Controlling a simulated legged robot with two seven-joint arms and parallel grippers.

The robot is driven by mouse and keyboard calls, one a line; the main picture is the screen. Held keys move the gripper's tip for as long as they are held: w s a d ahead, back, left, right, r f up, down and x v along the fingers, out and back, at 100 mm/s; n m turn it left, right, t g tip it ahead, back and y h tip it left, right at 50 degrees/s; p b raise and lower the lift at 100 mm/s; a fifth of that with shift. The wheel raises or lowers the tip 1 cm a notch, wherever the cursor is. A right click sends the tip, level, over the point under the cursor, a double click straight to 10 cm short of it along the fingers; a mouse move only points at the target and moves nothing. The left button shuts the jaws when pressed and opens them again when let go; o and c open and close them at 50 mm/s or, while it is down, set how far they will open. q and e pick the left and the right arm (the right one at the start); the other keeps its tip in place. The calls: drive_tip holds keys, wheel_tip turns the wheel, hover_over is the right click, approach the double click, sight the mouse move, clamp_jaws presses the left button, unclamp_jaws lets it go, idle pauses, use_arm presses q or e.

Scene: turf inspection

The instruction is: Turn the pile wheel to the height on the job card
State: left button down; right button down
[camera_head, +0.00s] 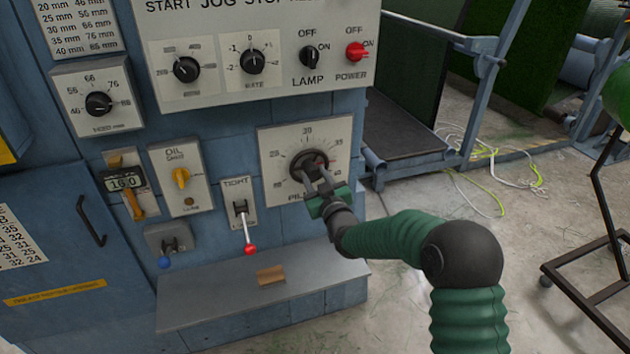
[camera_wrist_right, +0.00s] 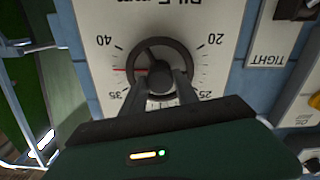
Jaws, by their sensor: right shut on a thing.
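The pile wheel (camera_head: 308,165) is a dark ring-shaped wheel on a pale dial plate (camera_head: 335,135) marked in numbers, on the blue machine. My right gripper (camera_head: 314,183) is shut on the wheel. The right wrist view shows the plate upside down, with both fingers on the wheel (camera_wrist_right: 152,58) near its hub. A thin red mark at the wheel's left points between 40 and 35. No sheet clearly reads as the job card; a chart of millimetre pairs (camera_head: 78,25) hangs at top left, and a number sheet (camera_head: 18,240) at lower left. My left gripper is out of view.
A ledge (camera_head: 225,304) with a small brown piece (camera_head: 270,275) juts out below.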

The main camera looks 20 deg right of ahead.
drive_tip(key=n+b, duration=0.1)
drive_tip(key=n, duration=0.1)
drive_tip(key=n+b, duration=0.1)
drive_tip(key=n, duration=0.1)
drive_tip(key=n+b, duration=0.1)
drive_tip(key=n, duration=0.1)
drive_tip(key=shift+a+f+n, duration=0.15)
drive_tip(key=shift+f+n, duration=0.1)
drive_tip(key=shift+n, duration=0.05)
drive_tip(key=n+b, duration=0.3)
drive_tip(key=n, duration=0.2)
drive_tip(key=shift+f, duration=0.1)
drive_tip(key=n+b, duration=0.3)
drive_tip(key=n, duration=0.3)
drive_tip(key=shift+f, duration=0.15)
drive_tip(key=n+b, duration=1.6)
drive_tip(key=n, duration=0.2)
drive_tip(key=shift+f, duration=0.2)
drive_tip(key=n+b, duration=0.3)
drive_tip(key=n, duration=0.1)
drive_tip(key=shift+r+b, duration=0.1)
drive_tip(key=shift+b, duration=0.2)
drive_tip(key=shift+r+n+b, duration=0.2)
drive_tip(key=shift+n+b, duration=0.7)
drive_tip(key=shift+n, duration=0.6)
drive_tip(key=shift+r, duration=0.1)
